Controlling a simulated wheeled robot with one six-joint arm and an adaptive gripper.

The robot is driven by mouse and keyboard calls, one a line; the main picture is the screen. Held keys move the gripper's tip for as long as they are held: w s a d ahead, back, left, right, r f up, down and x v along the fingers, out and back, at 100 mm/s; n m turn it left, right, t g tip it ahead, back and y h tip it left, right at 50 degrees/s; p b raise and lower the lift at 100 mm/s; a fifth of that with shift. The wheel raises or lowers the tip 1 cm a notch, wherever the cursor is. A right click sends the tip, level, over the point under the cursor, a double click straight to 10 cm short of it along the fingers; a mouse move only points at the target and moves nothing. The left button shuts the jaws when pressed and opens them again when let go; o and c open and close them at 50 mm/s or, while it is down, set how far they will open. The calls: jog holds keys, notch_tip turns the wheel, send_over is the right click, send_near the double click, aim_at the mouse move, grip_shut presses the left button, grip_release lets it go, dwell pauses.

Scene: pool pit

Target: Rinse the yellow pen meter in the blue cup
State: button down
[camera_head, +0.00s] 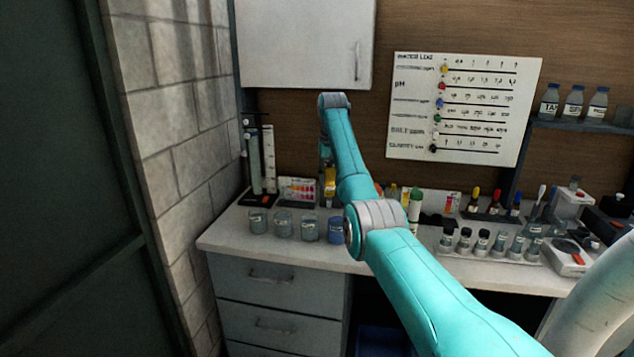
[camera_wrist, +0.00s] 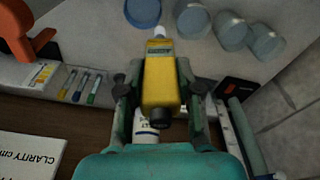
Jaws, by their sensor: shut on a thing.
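The yellow pen meter (camera_wrist: 160,78) is between the fingers of my gripper (camera_wrist: 159,92) in the wrist view, with its pale tip pointing towards the cups. In the head view the yellow meter (camera_head: 330,182) hangs below my wrist, in front of the back wall. My gripper is shut on it. The blue cup (camera_head: 337,231) stands on the counter at the right end of a row of cups. The blue cup also shows at the top edge of the wrist view (camera_wrist: 143,13). The meter's tip appears close to its rim but outside it; the height gap is unclear.
Several clear cups (camera_head: 283,223) stand left of the blue cup. A dark stand with tubes (camera_head: 256,160) and a colour card (camera_head: 298,190) are behind. Bottles and a rack of vials (camera_head: 482,243) occupy the counter to the right. The counter's front strip (camera_head: 270,252) is clear.

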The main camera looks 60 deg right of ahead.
notch_tip(320, 180, down, 9)
jog(key=s, duration=0.3)
jog(key=shift+d, duration=0.45)
dwell(0.6)
jog(key=shift+f, duration=0.15)
jog(key=shift+f, duration=1)
dwell(1.6)
